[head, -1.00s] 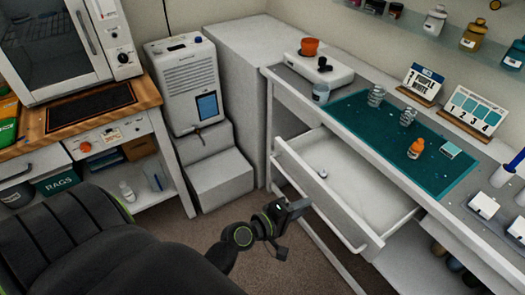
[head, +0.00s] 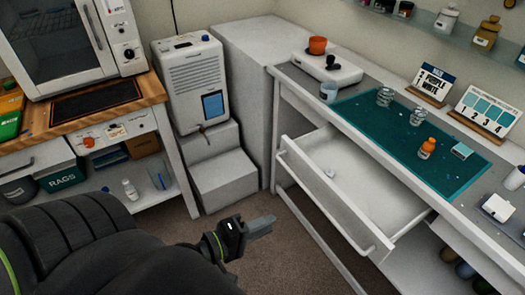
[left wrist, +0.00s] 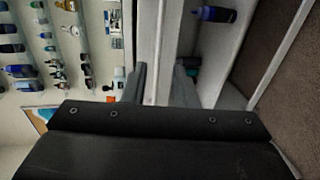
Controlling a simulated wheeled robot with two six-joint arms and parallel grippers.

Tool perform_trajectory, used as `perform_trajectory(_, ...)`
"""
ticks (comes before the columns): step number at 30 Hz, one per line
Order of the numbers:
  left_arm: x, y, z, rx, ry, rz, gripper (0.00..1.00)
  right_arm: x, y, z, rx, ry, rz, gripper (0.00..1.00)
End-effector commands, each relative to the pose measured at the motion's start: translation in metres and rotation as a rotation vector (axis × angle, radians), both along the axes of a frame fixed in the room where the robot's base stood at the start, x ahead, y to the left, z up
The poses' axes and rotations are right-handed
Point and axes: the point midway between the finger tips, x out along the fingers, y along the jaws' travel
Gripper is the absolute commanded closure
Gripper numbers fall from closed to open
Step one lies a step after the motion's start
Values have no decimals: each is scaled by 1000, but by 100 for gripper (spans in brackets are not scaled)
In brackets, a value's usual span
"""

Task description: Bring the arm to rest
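My left gripper (head: 268,225) is low in the middle of the head view, over the carpet, to the left of the open drawer (head: 340,185) and apart from it. In the left wrist view its two fingers (left wrist: 160,80) stand apart with nothing between them. Much of my left arm (head: 110,240) fills the lower left of the head view. My right gripper is in neither view.
The open drawer juts from the white workbench and holds a small pale item (head: 329,172). A stepped grey block (head: 222,185) stands at the back. Carpet is free around the gripper.

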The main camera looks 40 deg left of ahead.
Motion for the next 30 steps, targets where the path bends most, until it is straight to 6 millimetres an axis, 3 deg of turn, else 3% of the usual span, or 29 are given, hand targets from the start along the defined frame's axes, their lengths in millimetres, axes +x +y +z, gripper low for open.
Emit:
perform_trajectory(11,0,0,0,0,0,0,74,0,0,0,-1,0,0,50)
perform_trajectory(15,2,5,-17,33,23,11,74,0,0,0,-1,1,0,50)
perform_trajectory(17,4,10,-37,76,52,21,74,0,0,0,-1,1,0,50)
perform_trajectory(23,-2,40,-146,326,218,40,74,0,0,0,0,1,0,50)
perform_trajectory(30,-41,67,-273,649,436,-48,74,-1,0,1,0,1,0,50)
